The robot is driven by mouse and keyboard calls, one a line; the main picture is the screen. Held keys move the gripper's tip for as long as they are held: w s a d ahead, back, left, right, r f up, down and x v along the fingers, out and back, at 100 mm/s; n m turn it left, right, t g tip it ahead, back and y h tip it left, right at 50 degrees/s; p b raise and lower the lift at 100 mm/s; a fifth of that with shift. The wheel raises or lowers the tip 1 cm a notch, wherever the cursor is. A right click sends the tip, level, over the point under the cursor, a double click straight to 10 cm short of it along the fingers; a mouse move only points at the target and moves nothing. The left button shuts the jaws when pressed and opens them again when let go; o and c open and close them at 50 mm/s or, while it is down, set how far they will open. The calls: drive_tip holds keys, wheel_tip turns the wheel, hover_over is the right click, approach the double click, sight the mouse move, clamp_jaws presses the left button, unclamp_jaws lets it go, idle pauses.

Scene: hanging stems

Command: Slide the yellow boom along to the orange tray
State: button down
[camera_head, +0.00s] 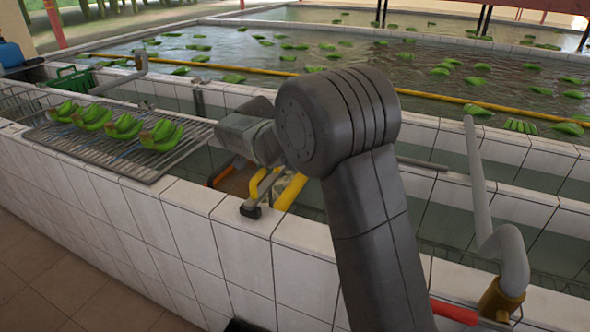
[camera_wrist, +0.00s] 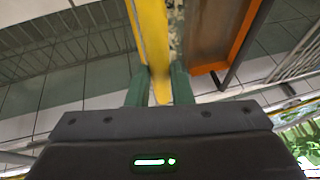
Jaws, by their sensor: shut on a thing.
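The yellow boom (camera_wrist: 150,32) runs up from between my gripper's (camera_wrist: 160,86) green fingers in the wrist view. The fingers are shut on it, one on each side. In the head view a short length of the yellow boom (camera_head: 292,191) shows below my wrist. My arm hides the fingers and most of the boom there. The orange tray (camera_wrist: 238,42) has an orange rim and a brown inside, and lies just right of the boom in the wrist view, beside a speckled strip. In the head view only part of the orange tray (camera_head: 220,174) shows, left of the boom.
A wire rack (camera_head: 107,148) with several green banana bunches lies at left on the white tiled wall (camera_head: 200,197). A grey bent pipe (camera_head: 482,200) stands at right. Water tanks with floating bananas and a long yellow pole (camera_head: 480,104) lie behind.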

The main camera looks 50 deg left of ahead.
drive_tip(key=a, duration=0.1)
drive_tip(key=s+a, duration=0.1)
drive_tip(key=a, duration=0.1)
drive_tip(key=s+a+p, duration=0.1)
drive_tip(key=a, duration=0.1)
drive_tip(key=shift+s+a+r, duration=0.15)
drive_tip(key=shift+s, duration=0.1)
drive_tip(key=c, duration=1.7)
unclamp_jaws()
drive_tip(key=o, duration=0.4)
drive_tip(key=shift+s+a, duration=0.1)
drive_tip(key=shift+a, duration=0.1)
drive_tip(key=shift+d, duration=0.1)
drive_tip(key=b+v, duration=0.1)
drive_tip(key=v, duration=1.2)
drive_tip(key=shift+d+r+b, duration=0.2)
drive_tip(key=shift+r+b, duration=0.1)
drive_tip(key=shift+b, duration=0.05)
drive_tip(key=shift+f, duration=0.1)
